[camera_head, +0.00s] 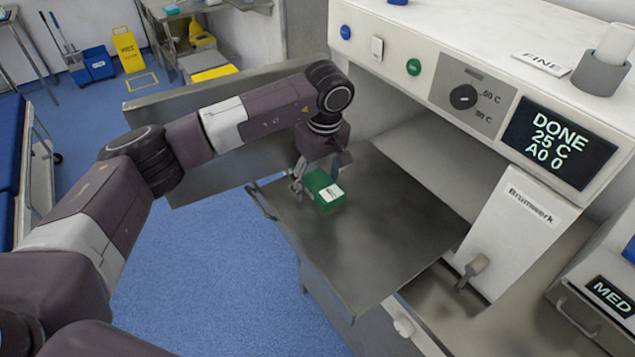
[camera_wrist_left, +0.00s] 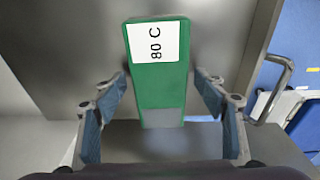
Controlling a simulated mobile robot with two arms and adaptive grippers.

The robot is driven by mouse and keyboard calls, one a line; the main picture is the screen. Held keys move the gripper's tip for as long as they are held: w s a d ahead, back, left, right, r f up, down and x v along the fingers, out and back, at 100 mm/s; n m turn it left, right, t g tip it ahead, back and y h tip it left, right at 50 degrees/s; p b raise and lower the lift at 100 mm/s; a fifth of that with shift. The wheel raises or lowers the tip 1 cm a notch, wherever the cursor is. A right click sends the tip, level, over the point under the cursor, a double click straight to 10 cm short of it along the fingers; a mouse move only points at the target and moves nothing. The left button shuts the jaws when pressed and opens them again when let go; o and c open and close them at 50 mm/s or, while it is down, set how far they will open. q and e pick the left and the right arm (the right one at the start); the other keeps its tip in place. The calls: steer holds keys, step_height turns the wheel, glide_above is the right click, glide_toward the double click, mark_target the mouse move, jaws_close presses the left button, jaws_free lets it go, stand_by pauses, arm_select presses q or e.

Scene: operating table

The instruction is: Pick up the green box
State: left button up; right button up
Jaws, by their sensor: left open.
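The green box (camera_head: 325,190) lies on a grey metal tray (camera_head: 385,235) in the head view. It has a white label, which reads "80 C" in the left wrist view, where the box (camera_wrist_left: 160,92) is at the centre. My left gripper (camera_head: 318,178) is right at the box. In the left wrist view its open fingers (camera_wrist_left: 160,105) stand one on each side of the box, with a gap visible on both sides. Whether the fingertips touch the tray cannot be told. My right gripper is not in view.
The tray sits in front of a white machine (camera_head: 480,75) with a dial and a screen reading "DONE 25 C". An open metal door (camera_head: 225,165) stands at the tray's far left. A tray handle (camera_head: 261,201) shows at its left edge. The tray's front part is clear.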

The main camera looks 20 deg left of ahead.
arm_select(q)
steer(key=shift+c, duration=0.6)
steer(key=c, duration=1.3)
steer(key=shift+c, duration=0.4)
steer(key=shift+r, duration=0.15)
